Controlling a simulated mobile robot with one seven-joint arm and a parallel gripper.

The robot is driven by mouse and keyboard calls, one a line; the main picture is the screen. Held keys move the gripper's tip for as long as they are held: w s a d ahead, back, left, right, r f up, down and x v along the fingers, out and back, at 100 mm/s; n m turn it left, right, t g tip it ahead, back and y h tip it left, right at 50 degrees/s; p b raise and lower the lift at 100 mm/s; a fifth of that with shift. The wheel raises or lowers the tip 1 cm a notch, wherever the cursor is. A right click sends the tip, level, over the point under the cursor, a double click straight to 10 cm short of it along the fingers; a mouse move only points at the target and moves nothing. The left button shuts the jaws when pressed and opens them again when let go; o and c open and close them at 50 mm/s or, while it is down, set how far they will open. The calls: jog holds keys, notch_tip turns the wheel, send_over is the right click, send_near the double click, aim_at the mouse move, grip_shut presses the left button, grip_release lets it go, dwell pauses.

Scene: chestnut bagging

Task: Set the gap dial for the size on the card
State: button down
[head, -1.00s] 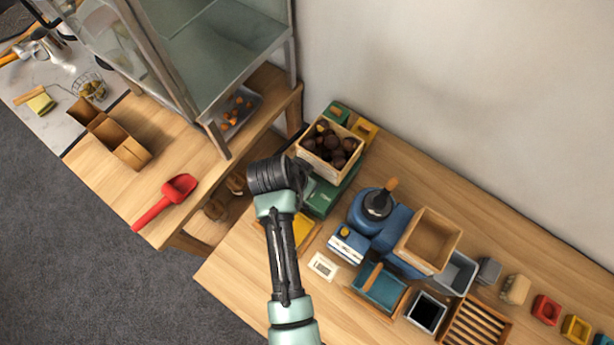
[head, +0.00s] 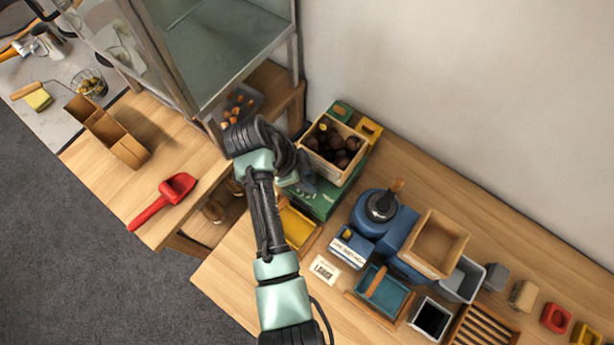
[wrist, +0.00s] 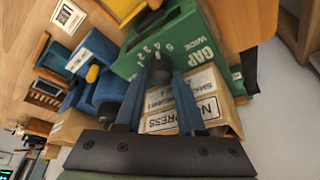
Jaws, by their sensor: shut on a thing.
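The green machine (head: 318,203) stands under a crate of chestnuts. In the wrist view its green face (wrist: 180,45) reads "GAP" and "WIDE" beside a row of numbers. The dark gap dial (wrist: 160,70) sits on that face, partly covered by my fingers, and its setting cannot be read. My gripper (wrist: 158,80) is shut on the dial, one blue finger on each side. In the head view my wrist hides the dial. A white card (head: 324,270) lies flat on the table; it also shows in the wrist view (wrist: 68,16), its print too small to read.
The chestnut crate (head: 333,148) sits on top of the machine. A yellow tray (head: 297,226) is close below my wrist. A blue machine (head: 385,225) with a wooden box (head: 432,243) stands to the right. A red scoop (head: 163,200) lies on the left table.

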dwell(0.4)
jog(key=c, duration=0.8)
grip_release()
jog(key=w+p+v, duration=0.1)
jog(key=p+v, duration=0.2)
jog(key=v, duration=1)
jog(key=shift+s, duration=0.4)
jog(key=shift+d, duration=0.15)
